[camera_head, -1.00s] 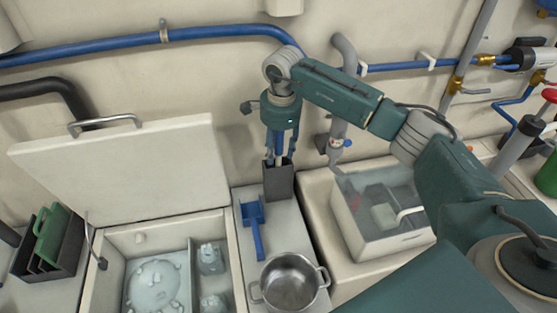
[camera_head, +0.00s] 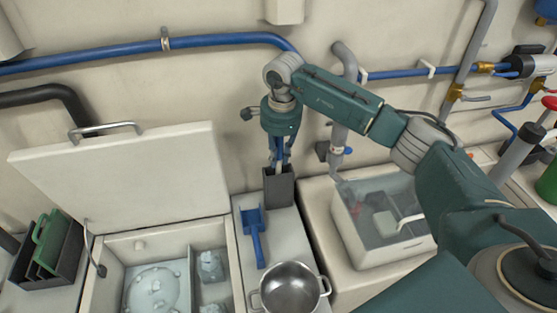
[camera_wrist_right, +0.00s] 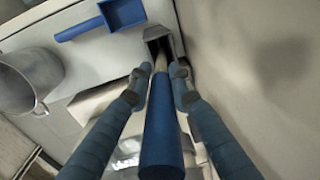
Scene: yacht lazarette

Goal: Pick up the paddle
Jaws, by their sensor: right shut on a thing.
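The paddle (camera_wrist_right: 160,135) has a blue cylindrical handle and a light shaft. It stands upright with its lower end inside a dark grey holder (camera_head: 279,188), which hides that end. My right gripper (camera_head: 279,164) points down just above the holder, its fingers around the paddle. In the right wrist view the two fingers (camera_wrist_right: 159,82) close on the paddle from both sides, near the holder's mouth. My left gripper is not in view.
A blue scoop (camera_head: 253,236) lies beside the holder, with a metal pot (camera_head: 290,287) in front. An open-lidded bin (camera_head: 215,238) is at left. A clear-sided box (camera_head: 385,257) stands at right. The wall and pipes (camera_head: 110,52) are close behind.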

